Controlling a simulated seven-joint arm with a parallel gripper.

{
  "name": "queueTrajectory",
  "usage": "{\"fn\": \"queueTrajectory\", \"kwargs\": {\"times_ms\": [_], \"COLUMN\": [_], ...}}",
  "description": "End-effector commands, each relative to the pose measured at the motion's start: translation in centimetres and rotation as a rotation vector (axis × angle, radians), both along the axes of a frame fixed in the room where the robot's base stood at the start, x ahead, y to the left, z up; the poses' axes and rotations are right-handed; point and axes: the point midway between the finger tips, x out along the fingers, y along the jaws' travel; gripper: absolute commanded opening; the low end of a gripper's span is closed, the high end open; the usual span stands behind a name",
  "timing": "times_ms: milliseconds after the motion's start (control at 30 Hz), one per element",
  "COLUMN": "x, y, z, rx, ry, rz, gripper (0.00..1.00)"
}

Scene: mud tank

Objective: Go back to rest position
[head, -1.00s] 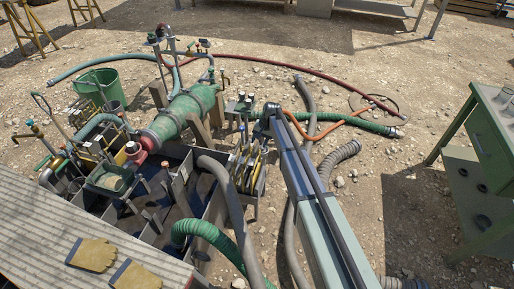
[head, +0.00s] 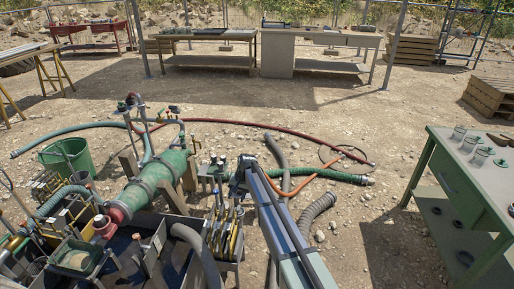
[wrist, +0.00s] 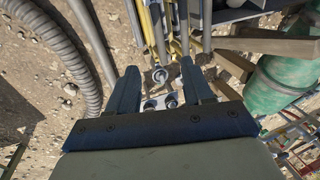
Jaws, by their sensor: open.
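My gripper (wrist: 158,77) shows in the wrist view with its two dark fingers apart. I see nothing clamped between them. A small metal ring (wrist: 160,76) and yellow and grey upright rods (wrist: 156,30) lie beyond the fingertips. In the head view my arm reaches up from the bottom edge, and the gripper end (head: 240,186) is dark and small, beside the right side of the mud tank (head: 150,228). Whether it touches anything there is unclear.
A green pump body (head: 150,185) lies over the tank, with a green bucket (head: 66,156) to its left. Hoses, including a red hose (head: 260,128), cross the gravel. A green workbench (head: 465,185) with cups stands at right. Long tables (head: 205,63) stand behind open ground.

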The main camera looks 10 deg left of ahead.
Motion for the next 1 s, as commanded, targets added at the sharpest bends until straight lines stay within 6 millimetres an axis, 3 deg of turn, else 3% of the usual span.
{"fn": "queueTrajectory", "kwargs": {"times_ms": [267, 467, 667, 1000], "x": [0.3, -3.4, -9.7, -22.3], "y": [-0.2, -3.1, -6.9, -17.0], "z": [0.0, 0.4, -2.9, -11.3], "rx": [-0.010, -0.065, -0.125, -0.217], "ry": [-0.049, -0.113, -0.103, 0.018], "rz": [0.112, 0.226, 0.295, 0.323], "gripper": [0.51, 0.51, 0.51, 0.51]}}
